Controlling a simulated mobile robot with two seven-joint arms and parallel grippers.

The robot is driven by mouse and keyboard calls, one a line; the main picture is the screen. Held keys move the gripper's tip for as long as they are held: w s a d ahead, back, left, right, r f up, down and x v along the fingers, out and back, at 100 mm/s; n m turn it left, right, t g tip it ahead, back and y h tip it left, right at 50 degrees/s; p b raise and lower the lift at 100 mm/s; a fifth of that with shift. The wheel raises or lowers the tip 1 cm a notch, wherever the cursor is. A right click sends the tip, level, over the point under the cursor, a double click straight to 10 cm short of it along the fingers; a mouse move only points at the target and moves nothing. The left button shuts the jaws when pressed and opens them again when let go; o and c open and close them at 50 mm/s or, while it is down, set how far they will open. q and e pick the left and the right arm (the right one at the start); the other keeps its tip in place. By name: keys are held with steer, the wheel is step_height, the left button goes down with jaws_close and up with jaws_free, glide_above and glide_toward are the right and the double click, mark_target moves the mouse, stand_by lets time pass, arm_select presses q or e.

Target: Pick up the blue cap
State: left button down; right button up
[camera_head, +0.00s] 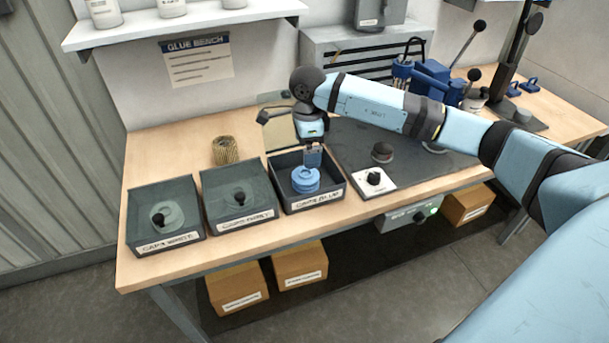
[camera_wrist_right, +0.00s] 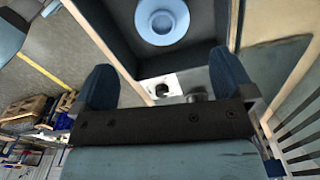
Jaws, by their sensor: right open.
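Blue caps (camera_head: 305,180) sit stacked in the open dark tray labelled for blue caps (camera_head: 318,199), third from the left on the bench. The top cap (camera_wrist_right: 162,20) shows as a round light-blue disc at the top of the right wrist view. My right gripper (camera_head: 313,158) hangs over the back of the stack, pointing down. In the wrist view its two dark fingers (camera_wrist_right: 160,65) are spread wide with nothing between them. Whether the fingertips reach down to cap height is hard to tell. My left gripper is not in view.
Two more trays, labelled for white caps (camera_head: 165,242) and another kind (camera_head: 246,220), stand to the left, each with a black knob on top. A brass-coloured ribbed cylinder (camera_head: 226,150) stands behind them. A white plate with a black knob (camera_head: 374,181) lies right of the blue tray.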

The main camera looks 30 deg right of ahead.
mark_target(307, 172)
steer(key=shift+w+f, duration=0.2)
steer(key=shift+f, duration=3.8)
steer(key=c, duration=0.9)
